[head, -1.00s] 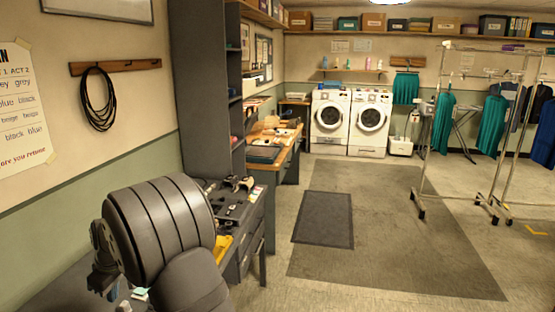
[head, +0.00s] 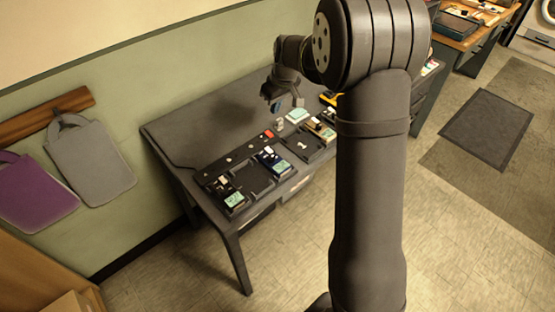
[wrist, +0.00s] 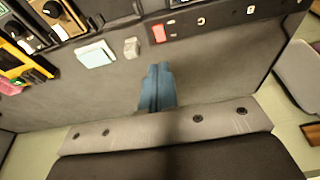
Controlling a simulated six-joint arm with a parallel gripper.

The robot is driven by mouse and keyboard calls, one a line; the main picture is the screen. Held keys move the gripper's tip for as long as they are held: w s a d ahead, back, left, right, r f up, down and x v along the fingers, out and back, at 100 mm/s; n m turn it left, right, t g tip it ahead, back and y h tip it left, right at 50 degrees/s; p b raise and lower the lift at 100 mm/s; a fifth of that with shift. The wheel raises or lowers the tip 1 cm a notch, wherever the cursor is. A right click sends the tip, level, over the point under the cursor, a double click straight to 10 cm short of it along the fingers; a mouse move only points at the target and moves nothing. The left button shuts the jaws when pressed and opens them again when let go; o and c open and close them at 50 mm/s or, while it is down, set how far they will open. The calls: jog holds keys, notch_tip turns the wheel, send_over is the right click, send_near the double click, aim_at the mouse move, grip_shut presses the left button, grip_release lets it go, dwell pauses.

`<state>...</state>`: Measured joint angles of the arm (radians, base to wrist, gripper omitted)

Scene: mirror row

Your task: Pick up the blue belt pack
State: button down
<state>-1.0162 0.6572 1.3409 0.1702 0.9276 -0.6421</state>
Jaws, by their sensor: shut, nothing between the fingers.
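A dark pack with blue showing on its body (head: 272,160) sits in the charging tray on the grey table in the head view; it looks like the blue belt pack, though it is small there. I cannot pick it out in the wrist view. My gripper (head: 284,104) is above the table's back part, beyond and above the pack. In the wrist view its bluish fingers (wrist: 157,88) are together with nothing between them. The pack is clear of the gripper.
The grey table (head: 205,115) is bare at its back left. A black pack (head: 231,194) and a tan-topped pack (head: 320,130) sit in the same row, with empty slots between. A yellow pack (wrist: 25,68), a pale pad (wrist: 95,53) and a small grey block (wrist: 131,47) lie nearby.

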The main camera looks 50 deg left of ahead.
dwell(0.4)
jog(key=c, duration=0.5)
grip_release()
jog(key=s+d+r+h, duration=0.3)
jog(key=s+d+r, duration=0.1)
jog(key=s+d, duration=0.2)
send_over(274, 157)
jog(key=f, duration=1.1)
jog(key=shift+w+a+f, duration=0.1)
jog(key=shift+w+a, duration=0.05)
jog(key=shift+a, duration=0.05)
jog(key=shift+s+d+f, duration=0.1)
jog(key=shift+f, duration=1.45)
jog(key=shift+s+d+f, duration=0.1)
jog(key=shift+f, duration=1.45)
